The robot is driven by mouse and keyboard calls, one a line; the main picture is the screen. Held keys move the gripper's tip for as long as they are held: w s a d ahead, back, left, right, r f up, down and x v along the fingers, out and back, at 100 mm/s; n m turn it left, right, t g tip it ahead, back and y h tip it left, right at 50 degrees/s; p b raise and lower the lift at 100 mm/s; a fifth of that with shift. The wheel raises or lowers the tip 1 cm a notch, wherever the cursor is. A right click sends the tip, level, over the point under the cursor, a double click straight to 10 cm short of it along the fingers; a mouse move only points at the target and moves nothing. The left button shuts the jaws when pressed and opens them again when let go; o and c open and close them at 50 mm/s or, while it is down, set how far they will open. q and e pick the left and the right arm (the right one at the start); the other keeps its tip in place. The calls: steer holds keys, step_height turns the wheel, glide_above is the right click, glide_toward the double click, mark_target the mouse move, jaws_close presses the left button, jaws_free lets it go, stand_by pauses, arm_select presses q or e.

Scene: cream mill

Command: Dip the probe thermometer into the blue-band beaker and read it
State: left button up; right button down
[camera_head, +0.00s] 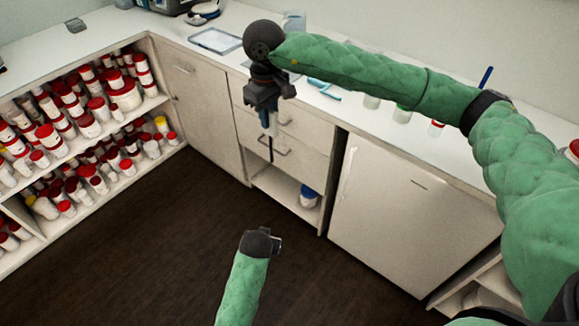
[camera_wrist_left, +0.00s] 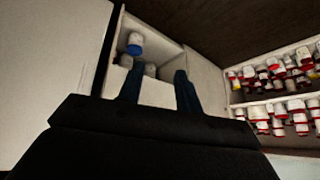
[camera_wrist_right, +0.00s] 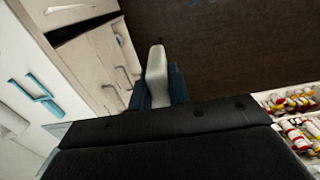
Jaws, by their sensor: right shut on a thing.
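My right gripper (camera_head: 269,103) is shut on the probe thermometer (camera_wrist_right: 156,77), whose pale handle shows between its fingers in the right wrist view. In the head view the thermometer (camera_head: 268,123) points down, its thin dark probe hanging in front of the drawers, off the counter's front edge. My left gripper (camera_head: 272,244) is low over the floor; the left wrist view shows its fingers (camera_wrist_left: 160,90) apart with nothing between them. Small glass beakers stand on the counter behind my right arm: one with a green band (camera_head: 402,115), one with a red band (camera_head: 436,129). I cannot make out a blue band.
A teal holder (camera_head: 323,88) lies on the counter, left of the beakers. A shallow tray (camera_head: 215,41) and a clear container (camera_head: 294,21) are farther back. Shelves of red-lidded jars (camera_head: 88,126) fill the left. An open cubby (camera_head: 284,190) holds a blue-lidded jar.

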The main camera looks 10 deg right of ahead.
arm_select(q)
steer(key=w+d+r+t, duration=0.2)
steer(key=w+d+r, duration=0.1)
steer(key=d+r, duration=0.3)
steer(key=n+t+y, duration=0.7)
steer(key=t, duration=0.2)
glide_toward(270, 138)
steer(key=f, duration=0.2)
steer(key=shift+n, duration=0.5)
steer(key=x, duration=1.1)
steer(key=shift+w+d, duration=0.25)
steer(key=shift+w, duration=0.25)
